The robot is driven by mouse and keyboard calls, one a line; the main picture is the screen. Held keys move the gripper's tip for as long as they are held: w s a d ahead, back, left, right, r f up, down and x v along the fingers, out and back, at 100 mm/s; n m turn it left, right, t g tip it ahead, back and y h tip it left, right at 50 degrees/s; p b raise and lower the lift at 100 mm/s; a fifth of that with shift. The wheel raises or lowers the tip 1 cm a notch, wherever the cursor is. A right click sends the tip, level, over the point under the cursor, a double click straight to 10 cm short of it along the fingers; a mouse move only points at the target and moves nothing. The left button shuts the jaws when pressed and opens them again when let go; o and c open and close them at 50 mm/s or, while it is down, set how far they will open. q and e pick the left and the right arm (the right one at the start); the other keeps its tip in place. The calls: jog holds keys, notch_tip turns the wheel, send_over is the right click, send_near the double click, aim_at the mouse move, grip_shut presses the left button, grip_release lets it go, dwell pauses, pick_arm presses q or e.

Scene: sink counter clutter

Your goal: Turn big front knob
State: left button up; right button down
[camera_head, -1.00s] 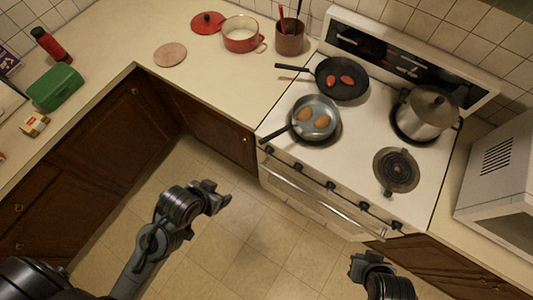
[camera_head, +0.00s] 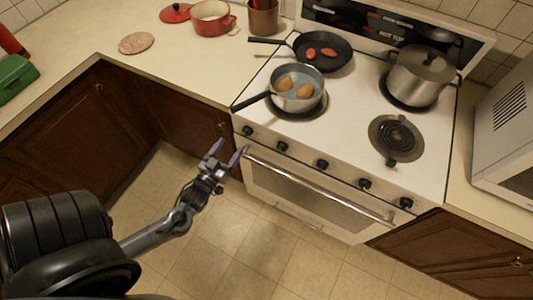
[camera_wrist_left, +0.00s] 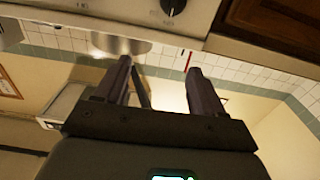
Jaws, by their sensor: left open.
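A row of several dark knobs runs along the white stove's (camera_head: 345,120) front panel: the leftmost knob (camera_head: 247,130), the second knob (camera_head: 282,146), the middle knob (camera_head: 322,164), the fourth knob (camera_head: 364,183) and the rightmost knob (camera_head: 406,202). I cannot tell which is the big one. My left gripper (camera_head: 228,152) is open and empty, just below and left of the leftmost knob, apart from it. In the left wrist view a dark knob (camera_wrist_left: 172,6) shows at the top edge, beyond the open fingers (camera_wrist_left: 160,66). My right gripper is out of view.
The oven door handle (camera_head: 320,185) runs below the knobs. A pan with two brown items (camera_head: 297,84) sits front left, its handle (camera_head: 250,101) jutting past the stove's left edge. A black skillet (camera_head: 323,52) and a lidded pot (camera_head: 420,75) stand behind. Floor in front is clear.

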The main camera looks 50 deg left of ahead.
pick_arm(q)
jog(key=b, duration=0.3)
send_near(245, 135)
jog(key=s+r, duration=0.1)
jog(key=x, duration=0.7)
jog(key=f+b+x, duration=0.1)
jog(key=x, duration=0.2)
jog(key=shift+w, duration=0.2)
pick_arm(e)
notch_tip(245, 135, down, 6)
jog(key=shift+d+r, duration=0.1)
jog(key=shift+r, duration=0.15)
